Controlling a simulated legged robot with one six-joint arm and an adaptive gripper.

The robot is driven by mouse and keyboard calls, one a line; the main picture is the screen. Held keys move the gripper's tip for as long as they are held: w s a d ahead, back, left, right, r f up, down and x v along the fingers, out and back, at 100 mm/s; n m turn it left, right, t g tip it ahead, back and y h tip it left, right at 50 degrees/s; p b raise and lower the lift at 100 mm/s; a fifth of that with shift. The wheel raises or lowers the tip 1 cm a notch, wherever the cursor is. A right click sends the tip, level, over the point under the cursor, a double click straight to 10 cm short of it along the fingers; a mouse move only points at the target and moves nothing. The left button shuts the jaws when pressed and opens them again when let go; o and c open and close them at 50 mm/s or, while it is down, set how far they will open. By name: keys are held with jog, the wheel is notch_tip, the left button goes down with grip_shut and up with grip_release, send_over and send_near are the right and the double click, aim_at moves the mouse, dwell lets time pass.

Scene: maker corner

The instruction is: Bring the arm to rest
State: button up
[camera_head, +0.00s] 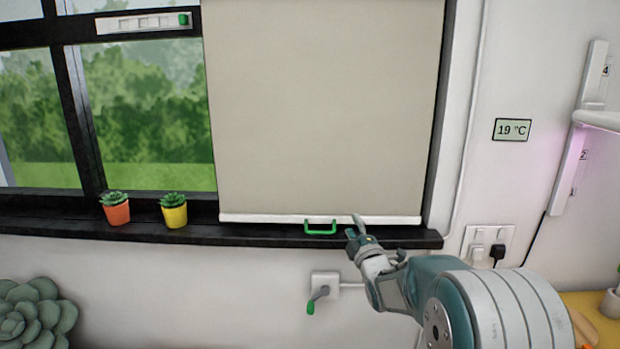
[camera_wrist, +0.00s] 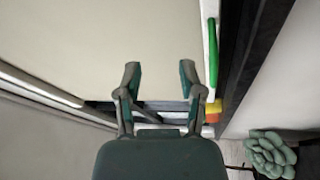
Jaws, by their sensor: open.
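My gripper (camera_head: 354,228) is at the end of my arm, in front of the lower edge of the window blind, just right of the blind's green handle. In the wrist view my gripper (camera_wrist: 160,78) shows two fingers spread apart with nothing between them. The beige roller blind (camera_head: 325,110) hangs down almost to the dark sill, with a white bar along its bottom. Its green handle (camera_head: 320,231) is apart from my fingers; it also shows in the wrist view (camera_wrist: 213,52), to the right of the fingers.
An orange pot (camera_head: 116,214) and a yellow pot (camera_head: 175,216) with succulents stand on the dark sill (camera_head: 60,230). A wall box with a green-tipped crank (camera_head: 324,288) is below the sill. A socket with a black plug (camera_head: 497,251) is at the right. A large succulent (camera_head: 35,315) is lower left.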

jog(key=s+d+r+m+g+h, duration=0.25)
jog(key=s+m, duration=0.25)
jog(key=s, duration=0.3)
jog(key=s+d+r+m+g+h, duration=0.1)
jog(key=s+d+m+g+h, duration=0.1)
jog(key=s+m+g, duration=0.35)
jog(key=s+f+m+g, duration=0.3)
jog(key=s, duration=1.2)
jog(key=s+f+m+g, duration=0.3)
jog(key=s+f+m, duration=0.1)
jog(key=s, duration=1.1)
jog(key=shift+f, duration=0.2)
jog(key=shift+m, duration=0.25)
